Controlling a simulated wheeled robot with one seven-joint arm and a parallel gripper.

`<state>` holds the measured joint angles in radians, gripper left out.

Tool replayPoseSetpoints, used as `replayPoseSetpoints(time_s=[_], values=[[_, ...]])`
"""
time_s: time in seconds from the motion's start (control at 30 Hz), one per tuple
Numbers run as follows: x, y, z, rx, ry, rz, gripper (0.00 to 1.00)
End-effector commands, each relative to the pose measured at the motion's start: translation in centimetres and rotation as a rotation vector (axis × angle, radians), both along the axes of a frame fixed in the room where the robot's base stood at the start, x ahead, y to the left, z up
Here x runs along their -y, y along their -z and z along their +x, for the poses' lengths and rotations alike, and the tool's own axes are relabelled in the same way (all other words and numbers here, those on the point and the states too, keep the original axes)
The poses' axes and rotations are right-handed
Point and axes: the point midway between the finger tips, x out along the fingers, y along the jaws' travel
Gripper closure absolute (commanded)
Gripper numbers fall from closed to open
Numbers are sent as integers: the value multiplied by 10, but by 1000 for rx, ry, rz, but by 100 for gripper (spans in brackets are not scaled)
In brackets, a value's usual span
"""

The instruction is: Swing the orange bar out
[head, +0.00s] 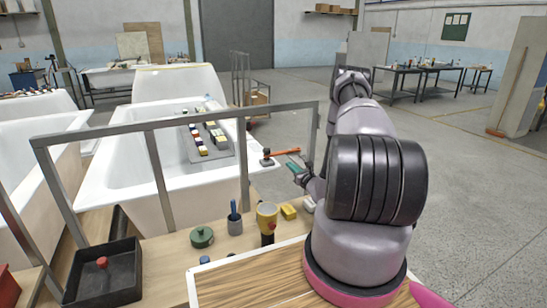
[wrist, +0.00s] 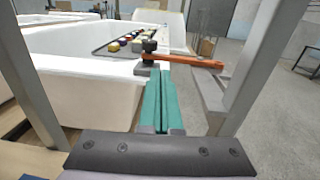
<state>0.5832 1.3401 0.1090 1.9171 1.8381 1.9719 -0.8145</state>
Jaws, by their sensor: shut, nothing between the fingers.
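The orange bar (head: 285,152) sticks out to the right from a dark pivot (head: 266,157) on the near right corner of the white bathtub shell. In the wrist view the orange bar (wrist: 195,62) runs right from the dark pivot (wrist: 149,50), just beyond my fingertips. My gripper (head: 300,166) reaches through the metal frame toward the bar. In the wrist view its green fingers (wrist: 160,95) are together, with nothing between them. The tips appear close to the pivot end of the bar; I cannot tell whether they touch it.
The grey metal frame (head: 152,122) stands between my base and the tub, with posts on both sides of my gripper.

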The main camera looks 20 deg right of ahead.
Motion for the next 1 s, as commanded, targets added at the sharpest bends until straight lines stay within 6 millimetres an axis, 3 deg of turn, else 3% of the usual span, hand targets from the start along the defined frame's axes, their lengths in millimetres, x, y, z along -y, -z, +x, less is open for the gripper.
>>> replayPoseSetpoints(time_s=[0.03,0.17,0.57,0.77,1.0], values=[[5,11,-4,-9,26,7,100],[13,22,-9,-18,65,13,100],[13,23,-7,-17,67,12,100],[12,22,17,-14,66,12,100],[10,22,69,-14,65,10,100]])
